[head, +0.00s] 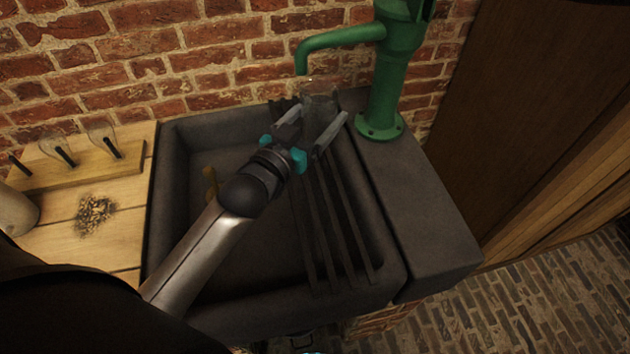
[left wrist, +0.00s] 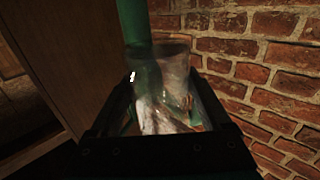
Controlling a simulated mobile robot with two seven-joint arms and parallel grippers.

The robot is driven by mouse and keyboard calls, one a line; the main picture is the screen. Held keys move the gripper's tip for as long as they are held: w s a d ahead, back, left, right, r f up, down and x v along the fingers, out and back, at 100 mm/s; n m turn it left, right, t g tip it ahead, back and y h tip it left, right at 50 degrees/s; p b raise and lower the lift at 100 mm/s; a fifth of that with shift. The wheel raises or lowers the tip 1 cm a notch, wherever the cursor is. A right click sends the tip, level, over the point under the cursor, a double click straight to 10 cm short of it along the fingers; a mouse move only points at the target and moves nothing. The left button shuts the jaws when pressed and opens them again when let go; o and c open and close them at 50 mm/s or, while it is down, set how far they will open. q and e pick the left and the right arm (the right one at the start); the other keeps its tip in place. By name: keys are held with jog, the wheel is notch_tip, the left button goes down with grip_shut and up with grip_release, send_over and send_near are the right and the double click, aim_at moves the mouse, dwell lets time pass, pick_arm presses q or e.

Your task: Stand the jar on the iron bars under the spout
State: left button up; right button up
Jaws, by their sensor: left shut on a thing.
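A clear glass jar (head: 318,106) is between the fingers of my left gripper (head: 325,128) in the head view, just below the mouth of the green spout (head: 301,68). The gripper is shut on the jar. In the left wrist view the jar (left wrist: 160,85) fills the space between the fingers (left wrist: 165,100), with the green pump behind it. The iron bars (head: 335,215) run across the right part of the dark sink. The gripper hides the jar's base, so I cannot tell whether it touches the bars. My right gripper is not in view.
The green pump (head: 390,75) stands on the stone ledge (head: 415,200) right of the sink (head: 225,300). A wooden counter (head: 65,230) at left holds a rack (head: 75,165) with several glass pieces. A brick wall is close behind.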

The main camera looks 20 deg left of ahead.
aim_at(304, 110)
pick_arm(q)
jog(key=w+a, duration=0.4)
jog(key=a, duration=0.1)
notch_tip(304, 110, down, 11)
jog(key=b, duration=0.3)
jog(key=shift+r+b, duration=0.2)
jog(key=shift+b, duration=0.15)
jog(key=shift+w+f, duration=0.1)
jog(key=o, duration=1.3)
jog(key=shift+f, duration=0.1)
